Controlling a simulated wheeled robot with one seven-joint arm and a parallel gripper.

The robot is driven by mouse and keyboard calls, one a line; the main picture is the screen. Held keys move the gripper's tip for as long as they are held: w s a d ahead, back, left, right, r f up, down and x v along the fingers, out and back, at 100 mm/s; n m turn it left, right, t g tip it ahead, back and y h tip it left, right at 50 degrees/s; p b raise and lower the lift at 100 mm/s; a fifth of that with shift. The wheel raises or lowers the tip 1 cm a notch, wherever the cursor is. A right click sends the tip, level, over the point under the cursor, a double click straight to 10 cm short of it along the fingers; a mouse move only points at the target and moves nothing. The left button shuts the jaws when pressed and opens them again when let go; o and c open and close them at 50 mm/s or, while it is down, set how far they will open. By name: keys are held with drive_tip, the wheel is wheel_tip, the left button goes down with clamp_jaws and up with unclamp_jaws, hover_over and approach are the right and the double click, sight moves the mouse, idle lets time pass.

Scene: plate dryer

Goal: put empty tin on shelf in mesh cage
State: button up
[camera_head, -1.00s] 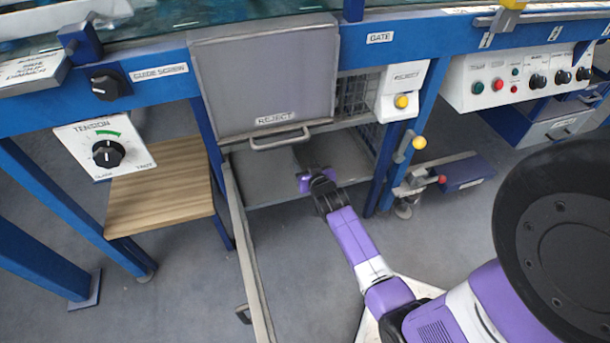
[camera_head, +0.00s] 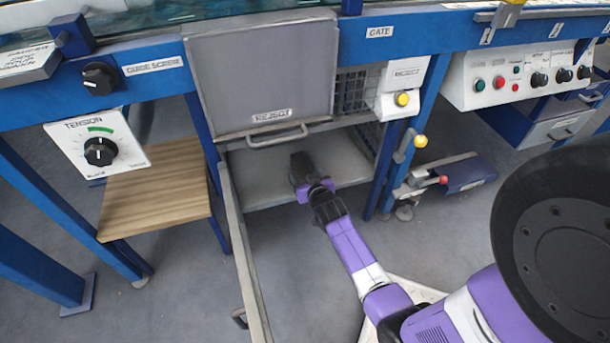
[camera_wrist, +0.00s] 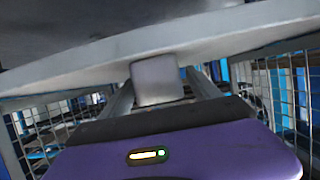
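My gripper (camera_head: 301,160) is low under the raised reject flap, over the grey shelf (camera_head: 262,188) in the mesh cage. In the wrist view its two fingers (camera_wrist: 160,98) stand apart, with a pale grey block (camera_wrist: 157,80) between or just beyond them. I cannot tell whether this block is the tin or whether the fingers touch it. No tin can be made out in the head view. A wide pale grey edge (camera_wrist: 75,68) crosses above the block in the wrist view.
The reject flap (camera_head: 258,75) with its handle (camera_head: 277,136) hangs above my gripper. Cage mesh (camera_head: 368,136) is on the right; mesh also shows on both sides in the wrist view. A wooden stool or table (camera_head: 155,198) stands left. A long grey rail (camera_head: 243,260) runs forward.

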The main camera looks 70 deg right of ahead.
drive_tip(key=shift+r, duration=0.2)
drive_tip(key=s+a+r+n+t+y+p, duration=0.15)
drive_tip(key=s+a+r, duration=0.25)
drive_tip(key=a, duration=0.6)
drive_tip(key=s+a+r+n+t+y+p, duration=0.1)
drive_tip(key=s+a+r+n+p, duration=0.2)
drive_tip(key=a, duration=0.7)
drive_tip(key=s+a+r+t+y+p, duration=0.15)
drive_tip(key=s+a+r, duration=0.3)
drive_tip(key=a, duration=0.55)
drive_tip(key=s+a+r+n+t+y, duration=0.1)
drive_tip(key=s+a+r+n+y, duration=0.1)
drive_tip(key=s+a+r, duration=0.3)
drive_tip(key=s+a+r+n+t+y+b, duration=0.1)
drive_tip(key=s+a+r+n+y, duration=0.2)
drive_tip(key=a+r, duration=0.4)
wheel_tip(320, 180, up, 4)
drive_tip(key=s+y, duration=0.1)
drive_tip(key=s, duration=0.1)
drive_tip(key=shift+s+r, duration=0.25)
drive_tip(key=shift+s, duration=0.1)
drive_tip(key=shift+r+n, duration=0.1)
drive_tip(key=shift+n, duration=0.15)
